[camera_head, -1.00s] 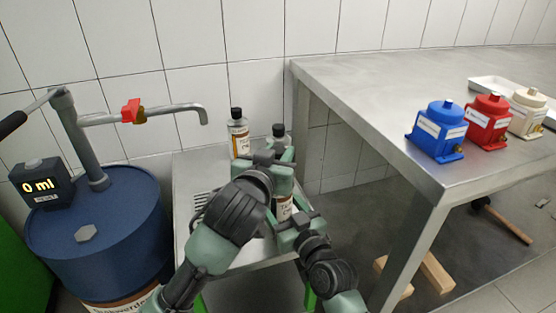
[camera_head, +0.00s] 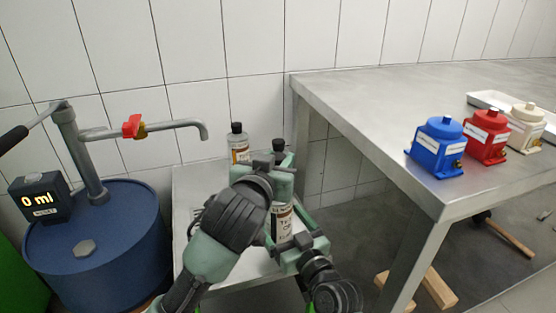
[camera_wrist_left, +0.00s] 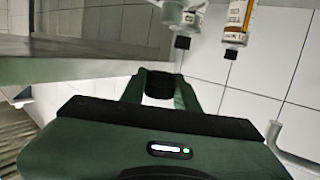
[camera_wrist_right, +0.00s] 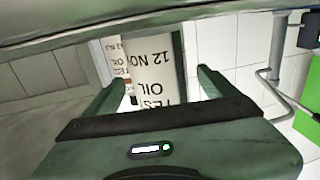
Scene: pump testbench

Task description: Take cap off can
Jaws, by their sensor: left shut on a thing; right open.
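The can (camera_head: 280,222), white with a "TEST OIL" label, stands in front of me on a small metal table. It also shows in the right wrist view (camera_wrist_right: 148,70). My left gripper (camera_head: 276,172) is at its top, shut on a black cap (camera_wrist_left: 158,84). The gripper hides the can's top, so I cannot tell whether the cap still touches the can. My right gripper (camera_head: 300,246) is lower, open, with its fingers on either side of the can's body (camera_wrist_right: 158,85).
Other capped bottles (camera_head: 239,146) stand behind on the small table (camera_head: 190,180). A blue drum (camera_head: 100,240) with a pump and spout is at left. A large metal workbench (camera_head: 350,95) at right carries blue, red and white pumps (camera_head: 437,150).

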